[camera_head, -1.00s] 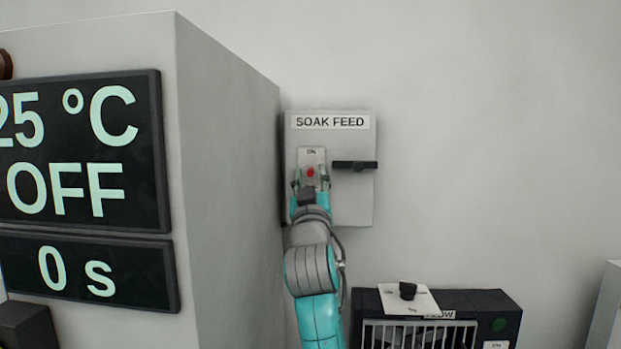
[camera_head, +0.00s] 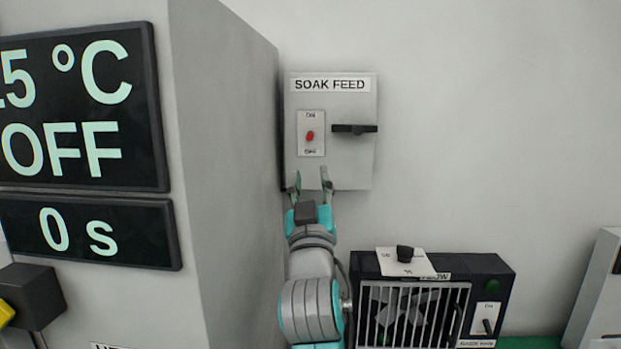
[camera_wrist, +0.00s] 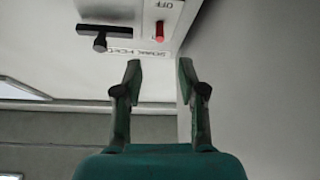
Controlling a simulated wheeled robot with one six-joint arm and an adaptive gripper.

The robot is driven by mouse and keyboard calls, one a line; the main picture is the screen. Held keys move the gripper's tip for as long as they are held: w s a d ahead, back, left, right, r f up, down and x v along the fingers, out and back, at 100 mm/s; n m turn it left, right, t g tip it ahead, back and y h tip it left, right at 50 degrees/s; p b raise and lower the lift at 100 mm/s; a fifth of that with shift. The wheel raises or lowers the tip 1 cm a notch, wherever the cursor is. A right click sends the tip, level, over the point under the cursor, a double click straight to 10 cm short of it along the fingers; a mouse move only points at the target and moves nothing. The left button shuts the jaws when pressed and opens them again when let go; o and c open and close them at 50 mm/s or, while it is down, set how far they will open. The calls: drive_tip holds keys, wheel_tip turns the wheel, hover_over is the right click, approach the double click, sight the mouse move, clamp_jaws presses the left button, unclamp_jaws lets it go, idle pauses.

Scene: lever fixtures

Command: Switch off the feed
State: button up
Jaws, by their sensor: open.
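The SOAK FEED box (camera_head: 350,172) is a grey box on the wall, in the middle of the head view. Its left side carries a white switch plate (camera_head: 313,117) with ON at the top, a lower label and a small red lever (camera_head: 310,136). I cannot tell which way the lever is thrown. A black bar handle (camera_head: 354,129) lies horizontal to its right. My gripper (camera_head: 311,177) is open and empty below the plate, near the box's lower edge. In the wrist view the red lever (camera_wrist: 160,32) shows beyond my open gripper (camera_wrist: 159,66).
A large grey cabinet (camera_head: 225,170) stands close on the left, with displays (camera_head: 75,105) reading OFF and 0 s. A dark fan unit (camera_head: 495,270) with a grille and knob is at lower right. The wall right of the box is clear.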

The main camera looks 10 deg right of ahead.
drive_tip(key=m+g, duration=0.6)
approach(309, 138)
drive_tip(key=shift+h, duration=0.4)
drive_tip(key=x, duration=1)
drive_tip(key=shift+w+a+f, duration=0.1)
drive_tip(key=shift+a, duration=0.05)
clamp_jaws()
